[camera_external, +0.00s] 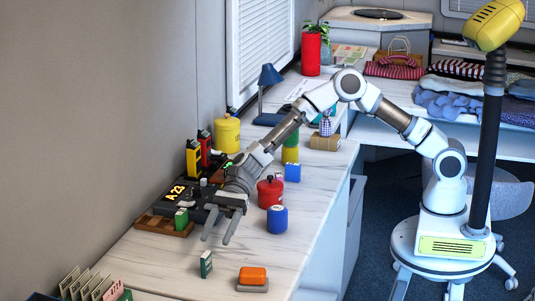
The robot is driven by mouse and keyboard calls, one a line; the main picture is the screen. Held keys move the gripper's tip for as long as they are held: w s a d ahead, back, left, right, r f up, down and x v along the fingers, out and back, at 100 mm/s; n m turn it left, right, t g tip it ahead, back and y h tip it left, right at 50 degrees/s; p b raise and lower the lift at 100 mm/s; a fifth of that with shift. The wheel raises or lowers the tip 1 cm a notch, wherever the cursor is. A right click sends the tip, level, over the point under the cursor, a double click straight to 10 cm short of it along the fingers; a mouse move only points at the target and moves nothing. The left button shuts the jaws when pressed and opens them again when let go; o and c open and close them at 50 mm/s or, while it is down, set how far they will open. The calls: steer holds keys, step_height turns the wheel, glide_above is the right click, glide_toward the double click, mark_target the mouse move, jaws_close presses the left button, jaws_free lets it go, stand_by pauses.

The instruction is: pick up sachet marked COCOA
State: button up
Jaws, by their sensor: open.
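No lettering reading COCOA can be made out at this size. A small dark green and white packet (206,264) stands upright on the white counter, near the front. A similar green packet (181,219) stands in a shallow brown wooden tray (158,225) by the wall. I cannot tell whether either is the COCOA sachet. My gripper (217,240) is open and empty, pointing down, with its fingertips a little above the front packet in the picture. It appears apart from the packet; the exact height gap cannot be told.
A red canister (270,192) and a blue jar (277,219) stand right of my gripper. An orange item on a grey base (252,279) lies at front right. The counter (150,265) is clear left of the front packet.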

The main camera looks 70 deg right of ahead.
mark_target(209, 251)
steer(key=x, duration=0.2)
steer(key=shift+a+f, duration=0.15)
steer(key=shift+a, duration=0.2)
steer(key=b+x, duration=0.1)
steer(key=x, duration=0.1)
steer(key=b+x, duration=0.1)
steer(key=x, duration=0.1)
steer(key=shift+w+f, duration=0.15)
steer(key=shift+f, duration=0.25)
steer(key=shift+a, duration=0.4)
jaws_close()
